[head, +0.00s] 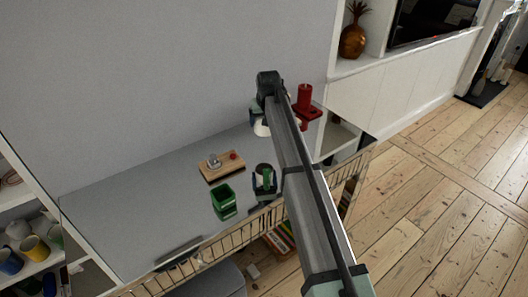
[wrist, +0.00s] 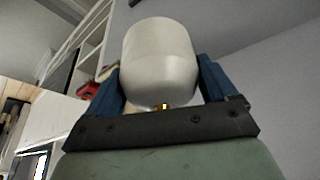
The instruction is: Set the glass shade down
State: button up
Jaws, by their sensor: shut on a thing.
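The glass shade (wrist: 160,55) is a white, smooth, rounded cylinder. In the wrist view it sits between the two blue fingers of my gripper (wrist: 160,78), which is shut on it. A small gold-coloured bit shows at its base. In the head view a white part of the shade (head: 261,129) shows just left of my arm, over the far right end of the grey tabletop (head: 130,200). My arm hides much of it, and I cannot tell whether it touches the top.
A red candle on a red holder (head: 305,97) is right of my gripper. A wooden board with small items (head: 222,168), a green square container (head: 223,198) and a dark round-topped object (head: 264,180) stand on the tabletop. Its left part is clear. A wire rail (head: 215,252) runs along the front.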

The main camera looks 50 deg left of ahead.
aim_at(267, 128)
jog(key=shift+n, duration=0.3)
jog(key=shift+f, duration=5)
jog(key=shift+f, duration=0.1)
jog(key=o, duration=0.9)
jog(key=shift+o, duration=0.2)
jog(key=v, duration=1.2)
jog(key=shift+w, duration=0.1)
